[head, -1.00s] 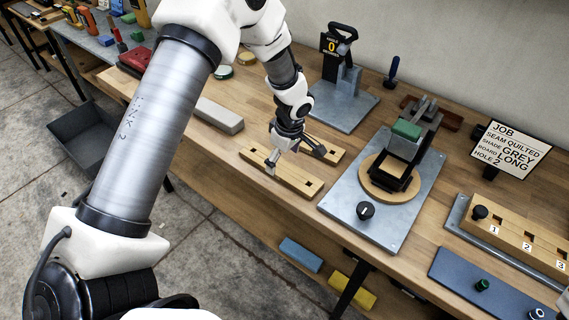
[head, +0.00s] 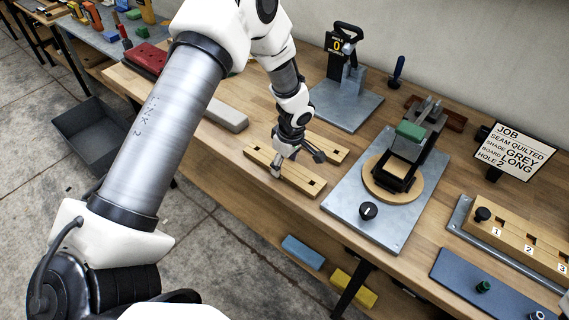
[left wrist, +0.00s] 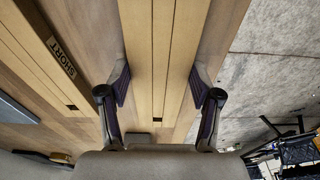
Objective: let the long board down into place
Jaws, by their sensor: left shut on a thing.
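The long board (head: 300,180) is a pale wooden bar with square dark holes, on or just above the front of the bench; I cannot tell whether there is a gap under it. In the left wrist view the long board (left wrist: 163,60) runs between my fingers. My left gripper (head: 297,163) is shut across it, one finger on each side, and it shows in the left wrist view (left wrist: 160,88). A second wooden board (head: 329,147) lies behind it, partly hidden by the gripper; the left wrist view shows a SHORT label (left wrist: 61,57) there. My right gripper is not in view.
The job sign (head: 513,152) reads board long, hole 2. A grey plate (head: 343,204) with a round wooden disc and clamp stands to the right. A grey block (head: 225,117) lies to the left. A numbered wooden block (head: 513,238) stands far right.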

